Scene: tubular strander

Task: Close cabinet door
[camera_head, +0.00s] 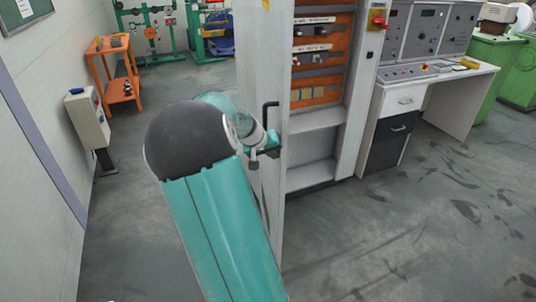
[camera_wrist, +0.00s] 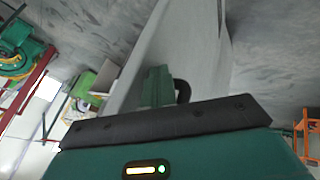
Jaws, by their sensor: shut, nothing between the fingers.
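The cabinet (camera_head: 347,100) stands open, with orange panels and grey shelves showing inside. Its tall grey-white door (camera_head: 264,60) is swung out toward me, seen nearly edge-on. A black handle (camera_head: 266,112) sits on the door's left face. My gripper (camera_head: 270,147) is at the door beside and just below the handle; contact is not clear. In the wrist view, the green fingers (camera_wrist: 156,86) are together and empty in front of the door (camera_wrist: 185,50), with the dark handle (camera_wrist: 183,90) just right of them. My arm hides part of the door's lower left face.
On the left are a wall, a grey box on a post (camera_head: 88,118) and an orange cart (camera_head: 117,75). The floor right of the door is clear.

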